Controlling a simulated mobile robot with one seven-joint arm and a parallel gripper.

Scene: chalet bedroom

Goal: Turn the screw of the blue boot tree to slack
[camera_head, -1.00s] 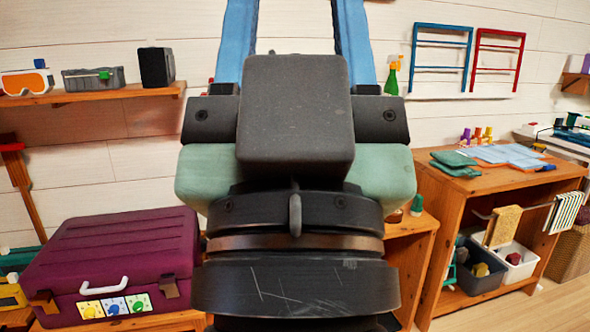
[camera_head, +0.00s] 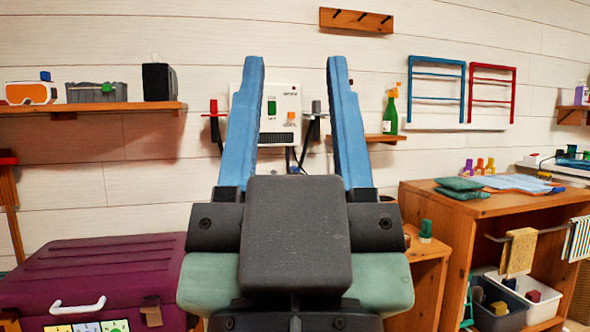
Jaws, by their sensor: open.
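I cannot make out the blue boot tree or its screw for sure in the camera_head view. My gripper (camera_head: 295,64) is in the middle of the picture, its two blue fingers pointing up and wide apart. It is open, with nothing between the fingers. Behind it, the wall shows through the gap. My gripper's dark body hides part of the low furniture behind it.
A white wall unit (camera_head: 287,103) hangs behind the fingers. A purple case (camera_head: 95,270) stands at lower left, below a shelf (camera_head: 100,108). At right, a wooden cabinet (camera_head: 440,205) bears cloths and small coloured pieces (camera_head: 479,166). A green spray bottle (camera_head: 390,113) stands on a small shelf.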

